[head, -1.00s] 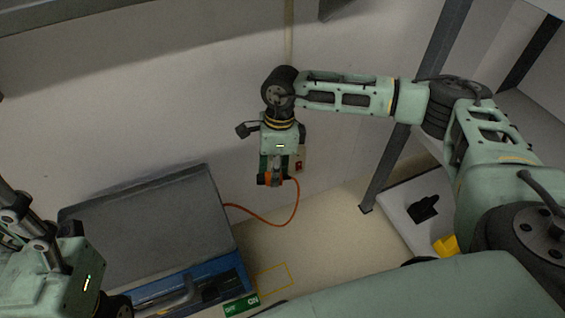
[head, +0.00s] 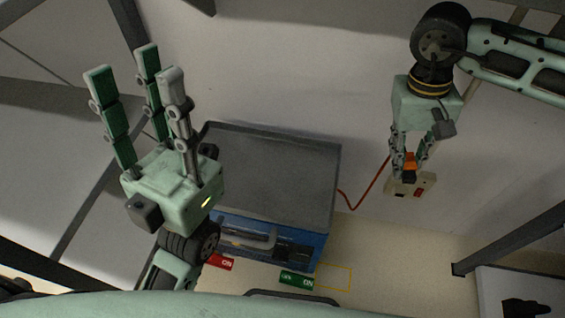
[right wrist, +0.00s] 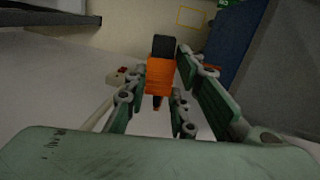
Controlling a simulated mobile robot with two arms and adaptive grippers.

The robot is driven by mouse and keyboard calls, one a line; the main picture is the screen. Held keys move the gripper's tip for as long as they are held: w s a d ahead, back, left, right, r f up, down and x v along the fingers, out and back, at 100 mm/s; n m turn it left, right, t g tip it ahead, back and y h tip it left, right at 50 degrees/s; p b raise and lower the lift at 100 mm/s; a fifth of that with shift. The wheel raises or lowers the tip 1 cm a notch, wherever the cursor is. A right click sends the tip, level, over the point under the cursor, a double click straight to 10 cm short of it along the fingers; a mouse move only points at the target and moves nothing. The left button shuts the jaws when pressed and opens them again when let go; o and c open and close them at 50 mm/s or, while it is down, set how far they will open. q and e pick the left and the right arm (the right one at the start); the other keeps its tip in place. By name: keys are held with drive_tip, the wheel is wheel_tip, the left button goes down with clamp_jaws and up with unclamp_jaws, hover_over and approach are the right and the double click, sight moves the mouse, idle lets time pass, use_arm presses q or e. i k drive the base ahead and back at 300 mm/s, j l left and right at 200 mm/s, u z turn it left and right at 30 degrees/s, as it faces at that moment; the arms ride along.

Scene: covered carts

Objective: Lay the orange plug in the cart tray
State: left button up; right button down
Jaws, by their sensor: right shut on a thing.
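The orange plug (head: 410,160) is between the fingers of my right gripper (head: 408,152), in front of a pale socket box with a red switch (head: 425,184). In the right wrist view the orange plug (right wrist: 160,75), with a black end, lies between the fingers, and the socket box (right wrist: 117,76) shows behind it to the left. Its cord runs to the blue cart (head: 318,240). The cart's grey cover (head: 275,170) is on top; no open tray interior is visible. My left gripper (head: 140,75) is open and empty, fingers up, left of the cart.
Red (head: 219,262) and green (head: 297,279) labels and a yellow floor outline (head: 336,278) lie by the cart's front. A grey post (head: 510,240) and a white surface with a black object (head: 525,307) stand at the right. The wall is behind.

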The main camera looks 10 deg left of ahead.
sight(274, 175)
drive_tip(key=l+u, duration=0.1)
drive_tip(key=u, duration=0.4)
drive_tip(key=l+u, duration=0.1)
drive_tip(key=u, duration=0.85)
drive_tip(key=k+l+u, duration=0.1)
drive_tip(key=k+l, duration=0.25)
